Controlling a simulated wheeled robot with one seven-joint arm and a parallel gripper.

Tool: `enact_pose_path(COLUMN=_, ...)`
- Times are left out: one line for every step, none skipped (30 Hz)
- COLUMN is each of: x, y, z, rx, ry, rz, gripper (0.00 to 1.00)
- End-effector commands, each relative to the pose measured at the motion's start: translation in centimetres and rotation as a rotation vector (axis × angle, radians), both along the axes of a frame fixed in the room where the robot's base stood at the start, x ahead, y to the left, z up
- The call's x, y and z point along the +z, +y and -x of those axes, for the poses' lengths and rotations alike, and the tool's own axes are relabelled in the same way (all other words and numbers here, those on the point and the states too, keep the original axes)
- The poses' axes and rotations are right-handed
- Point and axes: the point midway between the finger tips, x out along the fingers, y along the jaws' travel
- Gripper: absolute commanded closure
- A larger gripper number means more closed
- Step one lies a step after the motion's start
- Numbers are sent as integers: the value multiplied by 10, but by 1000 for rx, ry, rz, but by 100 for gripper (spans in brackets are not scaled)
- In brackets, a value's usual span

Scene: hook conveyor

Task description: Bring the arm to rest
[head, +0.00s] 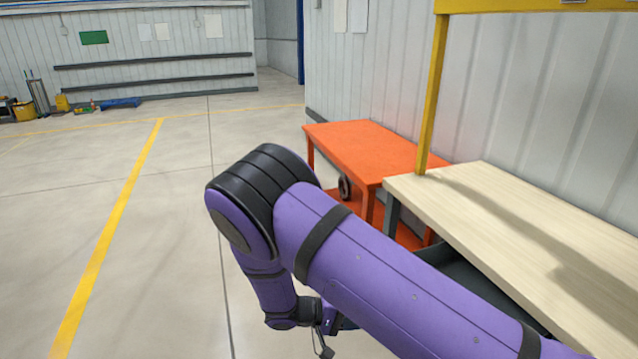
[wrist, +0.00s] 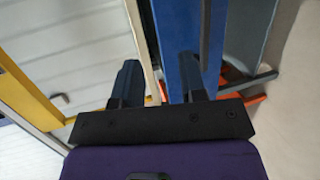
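My purple arm reaches across the head view from the lower right, bends at a black-banded elbow, and its forearm hangs down beside the wooden-topped bench (head: 530,235). My gripper's end is low in the head view, mostly hidden behind my own arm. In the wrist view my gripper (wrist: 158,68) shows two dark fingers standing well apart, with nothing between them. A blue panel or beam (wrist: 182,35) lies behind the right finger; I cannot tell whether they touch.
An orange table (head: 365,148) with a lower shelf stands against the wall, beyond the bench. A yellow post (head: 432,95) rises at the bench's far end. Open concrete floor (head: 165,250) with a yellow line lies on the left. Cleaning items, including a yellow bucket (head: 24,111), stand far left.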

Motion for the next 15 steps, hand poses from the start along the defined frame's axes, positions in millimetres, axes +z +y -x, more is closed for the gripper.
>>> enact_pose_path(x=17, y=-4, z=-3, rx=-34, ry=12, rz=-44, gripper=62)
enact_pose_path(x=25, y=-6, z=-4, rx=-48, ry=21, rz=-67, gripper=62)
enact_pose_path(x=36, y=-9, z=-6, rx=-69, ry=33, rz=-98, gripper=62)
enact_pose_path(x=44, y=-11, z=-6, rx=-84, ry=43, rz=-120, gripper=62)
enact_pose_path(x=52, y=-14, z=-7, rx=-100, ry=49, rz=-143, gripper=62)
enact_pose_path(x=63, y=-17, z=-8, rx=-117, ry=60, rz=-174, gripper=62)
enact_pose_path(x=72, y=-20, z=-9, rx=-131, ry=67, rz=-199, gripper=62)
enact_pose_path(x=80, y=-23, z=-9, rx=-142, ry=74, rz=-223, gripper=62)
enact_pose_path(x=91, y=-27, z=-10, rx=-158, ry=82, rz=-255, gripper=62)
enact_pose_path(x=99, y=-30, z=-9, rx=-169, ry=89, rz=-280, gripper=62)
enact_pose_path(x=107, y=-33, z=-10, rx=-181, ry=93, rz=-304, gripper=62)
enact_pose_path(x=118, y=-37, z=-10, rx=-193, ry=100, rz=-336, gripper=62)
enact_pose_path(x=126, y=-41, z=-9, rx=-203, ry=105, rz=-360, gripper=62)
enact_pose_path(x=134, y=-44, z=-9, rx=-212, ry=109, rz=-386, gripper=62)
enact_pose_path(x=145, y=-49, z=-8, rx=-221, ry=114, rz=-418, gripper=62)
